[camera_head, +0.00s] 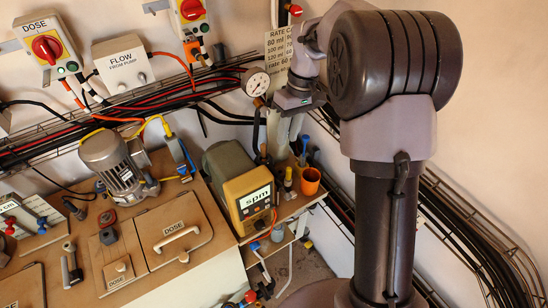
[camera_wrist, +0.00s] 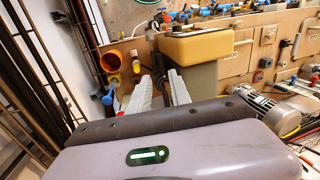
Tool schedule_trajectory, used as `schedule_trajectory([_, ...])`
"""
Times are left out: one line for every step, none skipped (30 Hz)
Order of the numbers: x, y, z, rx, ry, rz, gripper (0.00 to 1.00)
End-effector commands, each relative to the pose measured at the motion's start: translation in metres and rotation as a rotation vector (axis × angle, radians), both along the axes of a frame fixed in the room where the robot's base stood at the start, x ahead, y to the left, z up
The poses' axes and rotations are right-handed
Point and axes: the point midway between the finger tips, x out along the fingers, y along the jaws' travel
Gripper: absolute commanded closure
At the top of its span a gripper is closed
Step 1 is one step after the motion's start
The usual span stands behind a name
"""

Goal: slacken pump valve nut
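The dosing pump (camera_head: 238,188) has a grey body and a yellow front with an "spm" display. It stands on the bench in the middle of the head view and shows as a yellow and grey block in the wrist view (camera_wrist: 198,46). I cannot pick out the valve nut for certain; dark fittings (camera_head: 263,152) stand just right of the pump, close to my arm's end. My gripper (camera_wrist: 160,76) shows two pale fingers apart, with nothing visibly held between them. They point toward the pump's side. The fingertips' contact with anything cannot be told.
An orange cup (camera_head: 310,181) stands right of the pump, with a small yellow bottle (camera_head: 288,178) beside it. A pressure gauge (camera_head: 255,82) is above. A motor (camera_head: 117,165) stands left on the bench. Cable trays (camera_head: 470,235) run along the right wall.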

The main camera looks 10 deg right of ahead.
Motion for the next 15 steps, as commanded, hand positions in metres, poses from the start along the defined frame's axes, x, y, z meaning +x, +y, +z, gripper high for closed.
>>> schedule_trajectory([-0.002, 0.004, -0.021, 0.001, 0.004, 0.002, 0.76])
schedule_trajectory([-0.003, 0.005, -0.031, 0.001, 0.004, 0.002, 0.76])
schedule_trajectory([-0.004, 0.008, -0.043, 0.001, 0.005, 0.001, 0.76])
schedule_trajectory([-0.004, 0.010, -0.052, 0.001, 0.003, 0.001, 0.76])
schedule_trajectory([-0.005, 0.011, -0.061, 0.000, 0.003, 0.001, 0.76])
schedule_trajectory([-0.006, 0.013, -0.072, 0.001, 0.003, 0.001, 0.76])
schedule_trajectory([-0.006, 0.015, -0.081, 0.001, 0.003, 0.001, 0.76])
schedule_trajectory([-0.007, 0.017, -0.089, 0.000, 0.003, 0.001, 0.76])
schedule_trajectory([-0.008, 0.019, -0.098, 0.000, 0.002, -0.001, 0.76])
schedule_trajectory([-0.008, 0.020, -0.104, 0.000, 0.002, -0.001, 0.76])
schedule_trajectory([-0.008, 0.021, -0.110, -0.001, 0.002, 0.000, 0.76])
schedule_trajectory([-0.009, 0.023, -0.117, 0.000, 0.002, 0.000, 0.76])
schedule_trajectory([-0.009, 0.024, -0.122, 0.001, 0.001, 0.000, 0.76])
schedule_trajectory([-0.009, 0.024, -0.125, 0.001, 0.001, -0.001, 0.76])
schedule_trajectory([-0.010, 0.025, -0.129, 0.001, 0.001, -0.001, 0.76])
